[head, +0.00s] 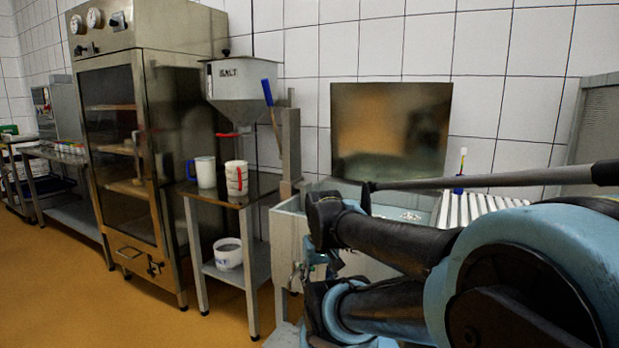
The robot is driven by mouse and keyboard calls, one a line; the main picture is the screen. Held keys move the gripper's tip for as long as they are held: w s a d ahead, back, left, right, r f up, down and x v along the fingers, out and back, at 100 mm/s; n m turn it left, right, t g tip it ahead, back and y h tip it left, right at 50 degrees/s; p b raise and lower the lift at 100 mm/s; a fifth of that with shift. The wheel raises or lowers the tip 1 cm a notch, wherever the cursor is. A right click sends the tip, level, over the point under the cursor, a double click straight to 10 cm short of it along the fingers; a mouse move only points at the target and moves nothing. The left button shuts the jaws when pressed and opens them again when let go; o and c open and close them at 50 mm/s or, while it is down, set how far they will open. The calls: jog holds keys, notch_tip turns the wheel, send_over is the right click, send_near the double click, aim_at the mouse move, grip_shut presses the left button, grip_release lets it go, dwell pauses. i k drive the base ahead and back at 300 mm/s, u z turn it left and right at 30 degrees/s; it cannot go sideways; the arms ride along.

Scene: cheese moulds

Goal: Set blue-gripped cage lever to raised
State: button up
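A lever with a blue grip (268,92) stands beside a grey post, just right of the steel salt hopper (243,82). Its thin shaft slopes down to the right toward the post, and the grip end points up. I see no cage clearly; the lower end of the lever is hard to make out. My arm fills the lower right, folded in front of a pale basin (290,232). I cannot make out my gripper's fingers, and nothing of mine touches the lever.
A small steel table (258,195) under the hopper holds a white jug with a blue handle (204,172) and a white jug with red marks (236,178). A white bucket (228,254) is on its lower shelf. A tall cabinet (125,150) stands left. Floor is clear at front left.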

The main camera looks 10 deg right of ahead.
aim_at(265, 84)
jog(key=u, duration=1.5)
jog(key=k, duration=0.7)
jog(key=z, duration=0.5)
jog(key=i, duration=1)
